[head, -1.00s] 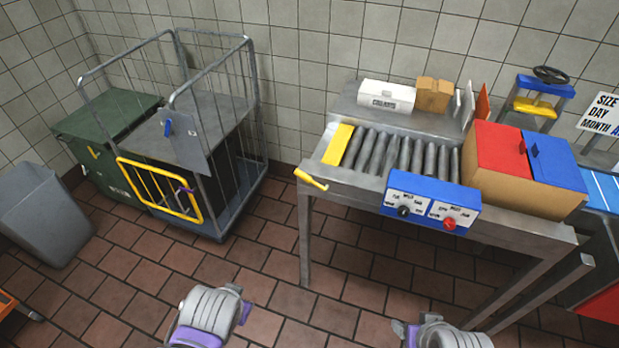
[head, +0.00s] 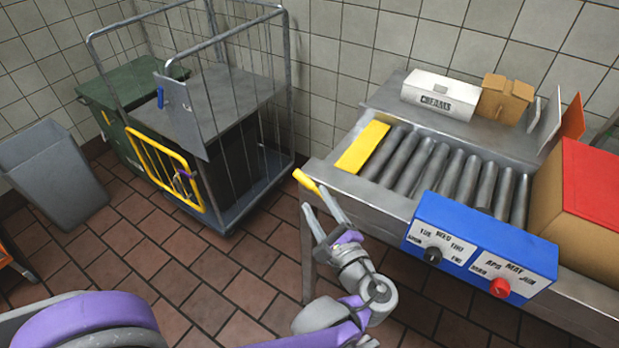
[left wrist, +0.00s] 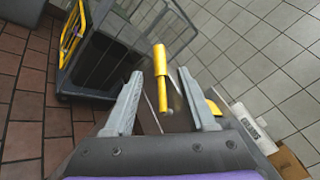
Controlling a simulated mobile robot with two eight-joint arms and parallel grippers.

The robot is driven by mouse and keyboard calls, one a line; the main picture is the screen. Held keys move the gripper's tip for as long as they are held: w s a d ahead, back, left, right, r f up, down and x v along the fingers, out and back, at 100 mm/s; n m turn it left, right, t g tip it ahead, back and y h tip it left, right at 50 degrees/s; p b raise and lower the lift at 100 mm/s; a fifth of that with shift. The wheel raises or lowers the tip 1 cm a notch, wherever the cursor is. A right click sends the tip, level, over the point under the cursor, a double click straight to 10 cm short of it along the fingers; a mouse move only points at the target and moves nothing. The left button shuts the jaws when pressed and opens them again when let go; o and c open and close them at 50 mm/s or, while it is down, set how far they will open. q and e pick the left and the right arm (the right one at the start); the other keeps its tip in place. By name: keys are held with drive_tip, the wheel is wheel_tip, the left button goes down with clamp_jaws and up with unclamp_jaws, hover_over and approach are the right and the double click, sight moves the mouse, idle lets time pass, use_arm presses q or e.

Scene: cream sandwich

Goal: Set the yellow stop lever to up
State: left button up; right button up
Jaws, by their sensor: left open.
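The yellow stop lever (head: 308,183) sits at the left front corner of the steel roller table (head: 345,188). In the head view it slopes down to the right. My left gripper (head: 314,198) is open, right at the lever. In the left wrist view the lever (left wrist: 162,85) shows between the two spread fingers of the left gripper (left wrist: 160,76), with a gap to each side. I cannot tell whether a finger touches it. The lever's pivot is hard to make out. My right gripper is not in view.
A yellow strip (head: 362,147) lies at the left end of the rollers. A blue dial box (head: 480,245) is on the table's front, right of my left arm. A wire cage trolley (head: 215,110) stands at the left. Tiled floor between is clear.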

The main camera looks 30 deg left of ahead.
sight(305, 183)
use_arm(q)
drive_tip(key=x, duration=0.8)
drive_tip(key=shift+w+a+b, duration=0.2)
drive_tip(key=shift+a+b, duration=0.05)
drive_tip(key=shift+b, duration=0.15)
clamp_jaws()
drive_tip(key=shift+f, duration=0.1)
idle(0.8)
